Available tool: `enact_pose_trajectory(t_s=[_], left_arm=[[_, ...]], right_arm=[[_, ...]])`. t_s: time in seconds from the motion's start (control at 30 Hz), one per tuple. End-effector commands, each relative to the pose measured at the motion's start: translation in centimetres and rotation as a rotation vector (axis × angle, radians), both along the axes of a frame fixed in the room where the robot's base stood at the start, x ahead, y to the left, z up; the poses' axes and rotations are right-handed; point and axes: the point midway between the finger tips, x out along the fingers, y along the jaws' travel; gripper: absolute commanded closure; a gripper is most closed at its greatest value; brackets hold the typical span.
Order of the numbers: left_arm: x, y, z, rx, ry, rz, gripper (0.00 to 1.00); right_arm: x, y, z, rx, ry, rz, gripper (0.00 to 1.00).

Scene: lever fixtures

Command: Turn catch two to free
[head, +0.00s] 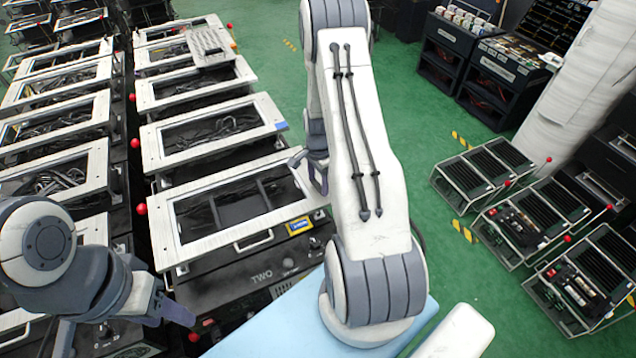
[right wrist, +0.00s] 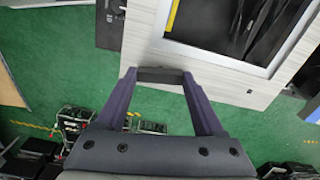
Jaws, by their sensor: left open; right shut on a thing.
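The unit marked TWO (head: 262,276) has a white frame (head: 163,228) around a dark recess. My right gripper (head: 306,170) is at the right side of this frame in the head view, partly hidden by my right arm. In the right wrist view my right gripper (right wrist: 160,78) is shut on a short dark bar (right wrist: 161,74), which lies between the fingertips beside a white frame edge (right wrist: 146,42). I cannot tell for certain that this bar is catch two, nor its setting. My left gripper (head: 176,313) is open and empty, low at the left, apart from the frame.
More white-framed units (head: 210,130) stand in rows behind and to the left, with red knobs (head: 141,209) between rows. A pale blue surface (head: 262,330) is in front. Black racks (head: 540,225) stand at the right.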

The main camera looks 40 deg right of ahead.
Motion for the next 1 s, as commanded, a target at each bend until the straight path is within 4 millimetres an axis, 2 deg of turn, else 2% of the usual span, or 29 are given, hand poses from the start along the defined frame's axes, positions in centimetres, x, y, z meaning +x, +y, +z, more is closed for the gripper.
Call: enact_pose_trajectory(t_s=[0.3,1.0], left_arm=[[0.0,0.0,-1.8,0.000,0.000,0.003,0.50],[0.0,0.0,-4.3,0.000,0.001,0.008,0.50]], right_arm=[[0.1,-0.1,-0.2,-0.002,-0.003,0.284,0.86],[0.2,-0.1,0.0,-0.004,-0.004,0.949,0.86]])
